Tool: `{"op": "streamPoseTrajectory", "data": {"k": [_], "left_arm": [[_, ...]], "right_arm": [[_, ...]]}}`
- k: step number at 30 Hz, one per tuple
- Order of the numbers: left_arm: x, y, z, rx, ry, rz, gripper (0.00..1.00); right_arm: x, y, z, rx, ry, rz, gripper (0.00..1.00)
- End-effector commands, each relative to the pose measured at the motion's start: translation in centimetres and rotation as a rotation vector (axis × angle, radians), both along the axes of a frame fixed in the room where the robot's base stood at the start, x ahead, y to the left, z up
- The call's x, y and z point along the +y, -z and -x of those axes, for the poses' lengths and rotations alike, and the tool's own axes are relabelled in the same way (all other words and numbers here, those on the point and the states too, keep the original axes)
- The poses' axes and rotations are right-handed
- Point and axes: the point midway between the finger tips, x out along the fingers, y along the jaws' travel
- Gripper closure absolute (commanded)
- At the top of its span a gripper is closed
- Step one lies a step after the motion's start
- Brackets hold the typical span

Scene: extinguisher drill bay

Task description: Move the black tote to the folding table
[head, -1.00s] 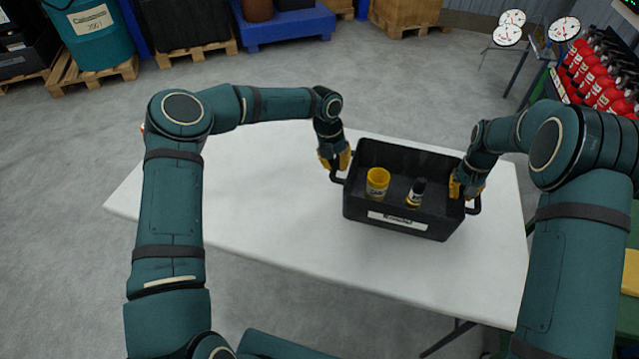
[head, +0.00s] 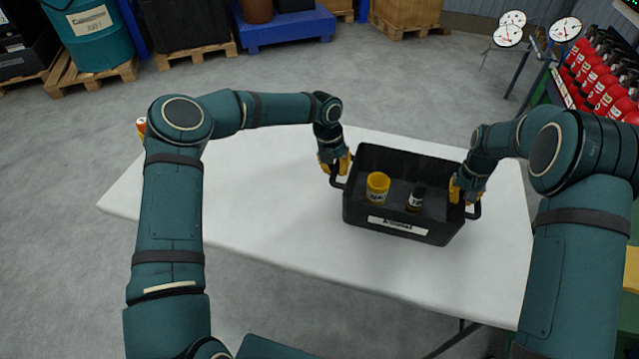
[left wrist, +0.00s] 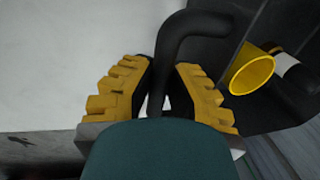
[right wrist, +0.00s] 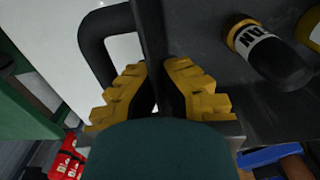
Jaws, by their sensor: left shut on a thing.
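The black tote (head: 400,232) is over the right part of the white folding table (head: 270,215). I cannot tell whether its base touches the top. It looks about level and holds a yellow jar (head: 378,186) and a dark bottle with a yellow end (head: 416,198). My left gripper (head: 336,165) is shut on its left handle, a black bar between the fingers in the left wrist view (left wrist: 165,105). My right gripper (head: 466,188) has its fingers closed around the tote's opposite edge beside the right handle (right wrist: 97,45).
An orange-and-white item (head: 141,127) shows behind my left arm at the table's far left. Red extinguishers (head: 600,90) stand in a rack at the right, near round gauges (head: 508,36). A blue pallet (head: 285,28) is behind. The table's left and middle look clear.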

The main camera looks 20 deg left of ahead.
Motion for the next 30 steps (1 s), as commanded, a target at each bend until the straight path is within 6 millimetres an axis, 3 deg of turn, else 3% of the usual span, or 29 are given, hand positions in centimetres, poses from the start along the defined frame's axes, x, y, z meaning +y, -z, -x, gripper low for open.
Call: {"op": "streamPoseTrajectory", "data": {"k": [8,9,11,12,23,30], "left_arm": [[0.1,1.3,-0.1,-0.002,-0.001,-0.001,1.00],[0.1,1.3,0.0,0.000,-0.001,-0.002,0.77],[0.1,1.2,0.0,0.000,-0.001,-0.002,0.61],[0.1,1.2,0.0,0.000,-0.001,-0.001,0.61],[0.1,0.9,0.0,-0.001,0.000,-0.001,0.61],[0.8,-2.6,-0.1,-0.005,-0.001,-0.003,0.61]], "right_arm": [[-0.1,1.3,-0.1,-0.002,0.001,0.001,1.00],[-0.1,1.3,0.0,0.000,0.001,0.002,0.93],[-0.1,1.2,0.0,0.000,0.001,0.001,0.72],[-0.1,1.2,0.0,0.000,0.001,0.001,0.66],[-0.1,1.2,0.0,0.000,0.001,0.001,0.66],[-0.1,1.2,0.0,0.000,0.000,0.001,0.66]]}}
